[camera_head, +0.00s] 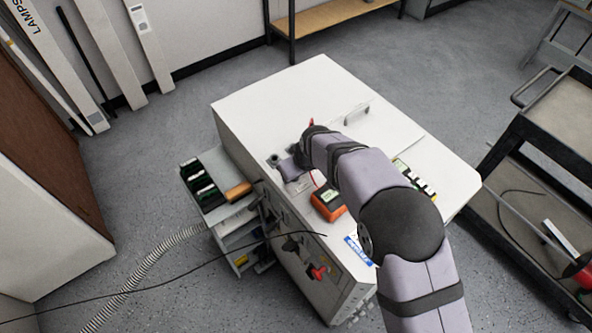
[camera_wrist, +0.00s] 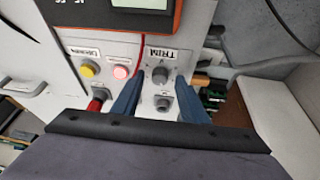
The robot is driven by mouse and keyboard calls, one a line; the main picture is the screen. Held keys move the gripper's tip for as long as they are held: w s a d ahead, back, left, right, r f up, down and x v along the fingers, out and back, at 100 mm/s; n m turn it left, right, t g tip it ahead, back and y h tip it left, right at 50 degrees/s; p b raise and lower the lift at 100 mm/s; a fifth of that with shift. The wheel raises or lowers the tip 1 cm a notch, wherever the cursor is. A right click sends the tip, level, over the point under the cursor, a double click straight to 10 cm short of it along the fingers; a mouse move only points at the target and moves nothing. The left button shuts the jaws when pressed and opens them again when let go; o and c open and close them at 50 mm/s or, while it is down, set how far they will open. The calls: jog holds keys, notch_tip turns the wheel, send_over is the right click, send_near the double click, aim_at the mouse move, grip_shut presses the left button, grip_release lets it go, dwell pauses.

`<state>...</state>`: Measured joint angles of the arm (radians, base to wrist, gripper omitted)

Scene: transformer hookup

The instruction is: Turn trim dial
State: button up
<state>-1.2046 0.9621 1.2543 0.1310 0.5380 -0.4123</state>
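The trim dial (camera_wrist: 160,74) is a small dark grey knob on a light panel, under an upside-down TRIM label (camera_wrist: 157,54) in the wrist view. My gripper (camera_wrist: 160,82) has two blue fingers, spread apart, one on each side of the dial in the picture. A clear gap shows between each finger and the dial, so nothing is held. I cannot tell how far the fingertips are from the panel. In the head view my arm reaches over the white cabinet (camera_head: 270,98) to its left side, and the dial cannot be made out there.
A second grey knob-like part (camera_wrist: 163,103) sits between the fingers. A yellow button (camera_wrist: 88,69), a lit red button (camera_wrist: 121,72) and a red plug (camera_wrist: 97,103) are to the left. An orange meter (camera_head: 328,204) is close to my arm. A dark cart (camera_head: 545,130) stands right.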

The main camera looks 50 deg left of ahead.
jog(key=shift+f, duration=0.2)
grip_shut()
jog(key=shift+w+f+b, duration=0.1)
jog(key=shift+b, duration=0.35)
jog(key=n+b, duration=0.1)
jog(key=n+g+b, duration=0.1)
jog(key=b, duration=0.1)
jog(key=shift+w+a+f+n, duration=0.1)
jog(key=shift+w+f+n, duration=0.05)
jog(key=shift+n, duration=0.25)
jog(key=shift+w+r+n+g+b, duration=0.1)
jog(key=shift+r+n+g+b, duration=0.15)
jog(key=shift+n+g+b, duration=0.75)
jog(key=shift+n+t+b, duration=0.35)
jog(key=shift+n+t, duration=0.05)
jog(key=shift+n, duration=0.2)
